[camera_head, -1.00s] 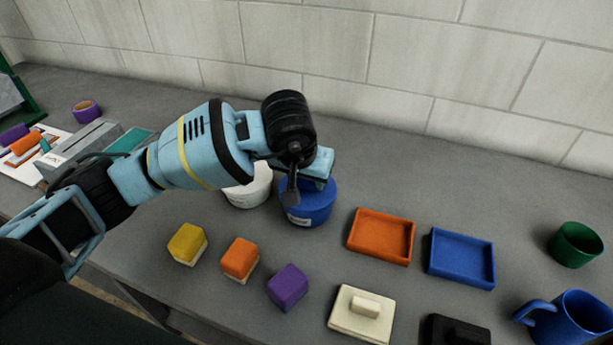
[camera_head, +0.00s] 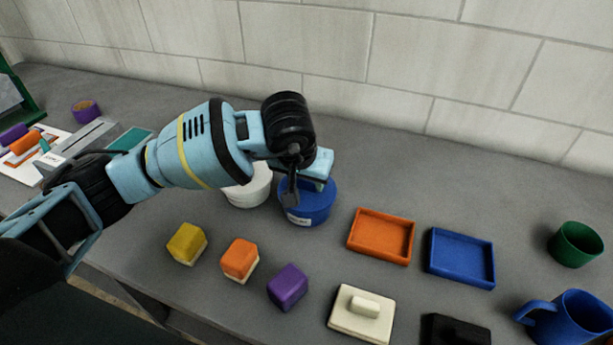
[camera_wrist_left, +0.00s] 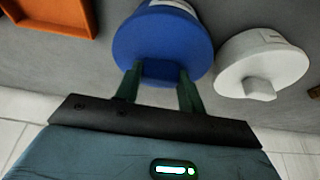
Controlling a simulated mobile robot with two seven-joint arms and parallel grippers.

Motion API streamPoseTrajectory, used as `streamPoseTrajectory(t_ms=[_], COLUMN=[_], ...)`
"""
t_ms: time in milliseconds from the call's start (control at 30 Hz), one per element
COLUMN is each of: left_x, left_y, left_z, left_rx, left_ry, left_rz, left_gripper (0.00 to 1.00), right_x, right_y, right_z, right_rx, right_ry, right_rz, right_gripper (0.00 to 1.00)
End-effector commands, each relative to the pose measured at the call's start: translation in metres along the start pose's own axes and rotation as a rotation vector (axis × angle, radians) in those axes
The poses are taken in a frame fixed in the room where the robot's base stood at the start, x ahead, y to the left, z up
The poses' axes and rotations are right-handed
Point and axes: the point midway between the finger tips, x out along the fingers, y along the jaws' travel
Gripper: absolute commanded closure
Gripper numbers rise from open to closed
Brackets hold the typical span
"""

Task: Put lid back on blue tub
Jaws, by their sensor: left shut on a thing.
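The blue tub (camera_head: 307,212) stands upright on the grey bench, its white label facing the front. My left gripper (camera_head: 312,180) is over its top, coming in from the left. In the left wrist view my left gripper (camera_wrist_left: 160,78) has its two green fingers shut on the blue knob of the blue lid (camera_wrist_left: 160,38). The lid lies over the tub's mouth, in line with it. I cannot tell whether it is fully seated, as my wrist hides much of the top in the head view. My right gripper is not in view.
A white tub (camera_head: 250,190) with a knobbed lid stands close left of the blue tub. In front are yellow (camera_head: 187,243), orange (camera_head: 240,260) and purple (camera_head: 288,287) blocks. An orange tray (camera_head: 381,236) and a blue tray (camera_head: 461,258) lie to the right. The bench behind is clear.

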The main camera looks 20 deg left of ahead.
Motion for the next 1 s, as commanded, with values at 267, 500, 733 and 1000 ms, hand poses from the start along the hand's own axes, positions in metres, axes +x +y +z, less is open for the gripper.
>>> streamPoseTrajectory(t_ms=[267, 500, 733, 1000], left_x=[0.0002, 0.0002, 0.0005, 0.0006], left_y=[0.0, -0.0003, 0.0001, 0.0002], left_z=[0.0, -0.0006, -0.0002, -0.0001], left_rx=[0.0, 0.001, 0.0, 0.0], left_ry=[0.001, 0.002, 0.001, 0.001], left_rz=[0.0, -0.001, 0.0, 0.0], left_gripper=[0.82, 0.82, 0.82, 0.35], right_x=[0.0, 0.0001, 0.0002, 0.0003], right_y=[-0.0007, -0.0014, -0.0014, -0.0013], right_z=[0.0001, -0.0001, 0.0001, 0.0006], right_rx=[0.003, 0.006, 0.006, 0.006], right_ry=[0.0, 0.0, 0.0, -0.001], right_rz=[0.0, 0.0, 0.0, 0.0], right_gripper=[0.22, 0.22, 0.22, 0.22])
